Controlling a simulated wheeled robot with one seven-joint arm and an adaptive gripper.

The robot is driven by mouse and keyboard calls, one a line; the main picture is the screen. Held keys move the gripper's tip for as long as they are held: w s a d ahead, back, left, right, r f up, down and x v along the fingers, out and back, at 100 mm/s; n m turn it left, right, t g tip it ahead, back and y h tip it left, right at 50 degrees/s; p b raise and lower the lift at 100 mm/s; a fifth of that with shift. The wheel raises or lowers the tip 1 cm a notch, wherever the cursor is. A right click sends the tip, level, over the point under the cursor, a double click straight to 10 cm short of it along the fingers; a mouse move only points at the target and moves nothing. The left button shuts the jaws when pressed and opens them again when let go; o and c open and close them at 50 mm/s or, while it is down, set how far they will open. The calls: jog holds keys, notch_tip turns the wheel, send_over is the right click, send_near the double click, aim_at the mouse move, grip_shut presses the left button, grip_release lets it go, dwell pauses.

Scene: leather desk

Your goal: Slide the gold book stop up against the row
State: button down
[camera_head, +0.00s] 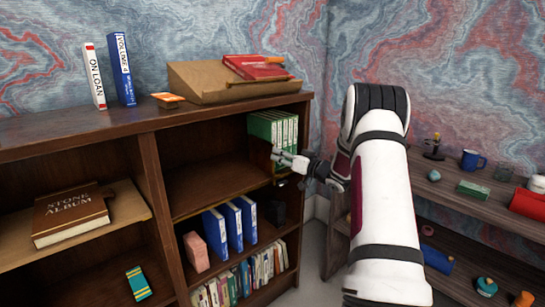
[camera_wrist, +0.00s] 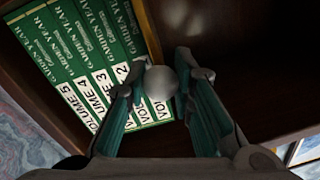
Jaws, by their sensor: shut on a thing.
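The row of green books (camera_head: 273,127) stands upright at the right end of the upper shelf. It also shows in the wrist view (camera_wrist: 88,50), with numbered white labels. The book stop (camera_head: 260,153) looks like a dark brownish upright plate at the row's left end, in shade. In the wrist view its edge (camera_wrist: 150,32) is a brown strip close beside the books; I cannot tell if they touch. My gripper (camera_head: 280,158) reaches in from the right. Its fingers (camera_wrist: 162,86) are closed on a round grey knob, seemingly the stop's. Much of the stop is hidden.
The upper shelf (camera_head: 205,187) is bare left of the stop. The cabinet's right side wall (camera_head: 304,118) stands beside the row. Blue binders (camera_head: 232,226) and a pink block (camera_head: 196,252) stand below. A side table (camera_head: 440,203) with small items is at right.

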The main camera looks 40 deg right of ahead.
jog(key=shift+d, duration=0.7)
jog(key=c, duration=1.3)
grip_release()
jog(key=shift+c, duration=0.2)
jog(key=shift+a, duration=0.1)
jog(key=s+d, duration=0.1)
jog(key=s, duration=1.1)
